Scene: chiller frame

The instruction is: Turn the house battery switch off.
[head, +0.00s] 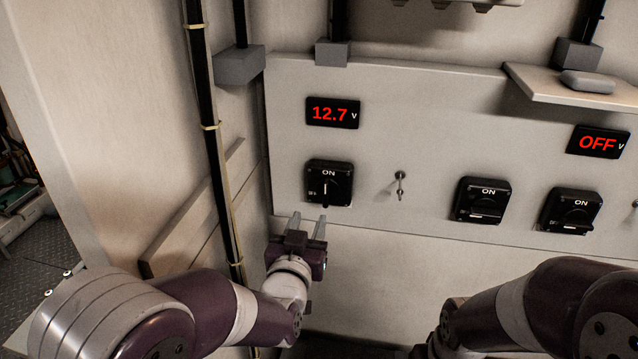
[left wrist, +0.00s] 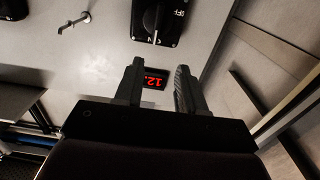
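A black rotary switch (head: 328,183) sits on the pale panel at left, its knob upright toward the ON mark. A red display (head: 332,113) above it reads 12.7 V. No name label is readable, so I cannot tell by label which switch is the house battery one. My left gripper (head: 308,222) is open and empty, just below this switch, fingers pointing up toward the panel. In the left wrist view the switch (left wrist: 157,22) appears inverted beyond the open fingers (left wrist: 160,72), apart from them. My right arm shows at lower right; its gripper is not visible.
Two more black switches, a middle one (head: 482,200) and a right one (head: 571,211), have level handles. A display (head: 598,142) above the right one reads OFF. A small metal toggle (head: 400,186) stands between switches. A shelf (head: 575,88) juts out at upper right. A black conduit (head: 207,110) runs down left.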

